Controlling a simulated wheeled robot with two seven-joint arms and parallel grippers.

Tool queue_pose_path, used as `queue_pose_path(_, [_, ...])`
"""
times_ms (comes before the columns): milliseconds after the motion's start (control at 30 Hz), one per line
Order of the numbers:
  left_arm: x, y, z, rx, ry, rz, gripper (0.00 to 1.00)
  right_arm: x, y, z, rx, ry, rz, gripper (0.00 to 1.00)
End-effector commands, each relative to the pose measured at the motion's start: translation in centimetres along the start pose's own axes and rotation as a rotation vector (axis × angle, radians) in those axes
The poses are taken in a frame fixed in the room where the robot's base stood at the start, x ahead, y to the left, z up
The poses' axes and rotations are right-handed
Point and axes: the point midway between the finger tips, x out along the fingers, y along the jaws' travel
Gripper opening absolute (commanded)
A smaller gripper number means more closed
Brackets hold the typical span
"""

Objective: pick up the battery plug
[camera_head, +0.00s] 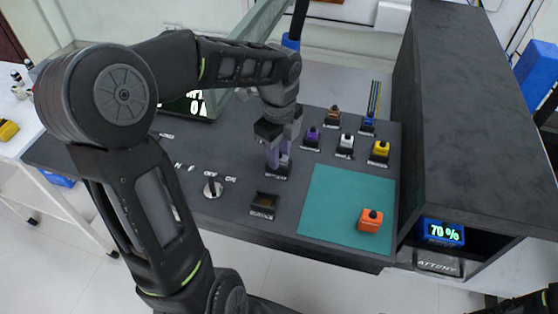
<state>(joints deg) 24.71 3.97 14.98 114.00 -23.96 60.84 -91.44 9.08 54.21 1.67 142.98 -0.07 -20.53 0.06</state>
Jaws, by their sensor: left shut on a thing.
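My left gripper (279,155) points down over a small dark holder (277,173) on the dark grey work surface. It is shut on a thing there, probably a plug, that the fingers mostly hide. Purple shows at the fingertips; I cannot tell whether it is the plug or the finger pads. I cannot read which plug is the battery plug. An orange plug (370,222) sits apart, on the teal mat (330,205).
Purple (312,136), brown (333,114), white (346,142), yellow (380,149) and blue (368,124) plugs stand right of the gripper. A black socket (263,203) and a lever switch (212,188) are nearer. A tall dark housing (470,110) with a 70% display (443,232) bounds the right.

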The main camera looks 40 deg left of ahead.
Motion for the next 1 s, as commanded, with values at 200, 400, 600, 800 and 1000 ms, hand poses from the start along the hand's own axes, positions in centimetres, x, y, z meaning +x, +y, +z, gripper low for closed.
queue_pose_path(200, [0.0, 0.0, 0.0, 0.002, 0.0, 0.0, 0.0, 0.0, 0.0, 0.0, 0.0, 0.0, 0.0, 0.36])
queue_pose_path(400, [-0.1, 0.0, 0.0, 0.002, -0.001, 0.0, 0.0, 0.0, 0.0, 0.0, 0.0, 0.0, 0.0, 0.36])
queue_pose_path(600, [-1.9, -0.1, 0.1, 0.003, -0.003, -0.004, 0.0, -0.1, 0.0, 0.0, 0.0, 0.0, 0.0, 0.36])
queue_pose_path(800, [-5.7, -0.1, 0.0, 0.002, -0.002, -0.006, 0.0, -0.2, -0.1, 0.0, 0.0, 0.0, 0.0, 0.36])
queue_pose_path(1000, [-9.1, -0.1, 0.0, 0.002, -0.001, -0.004, 0.0, -0.3, -0.1, 0.0, 0.0, 0.0, 0.0, 0.36])
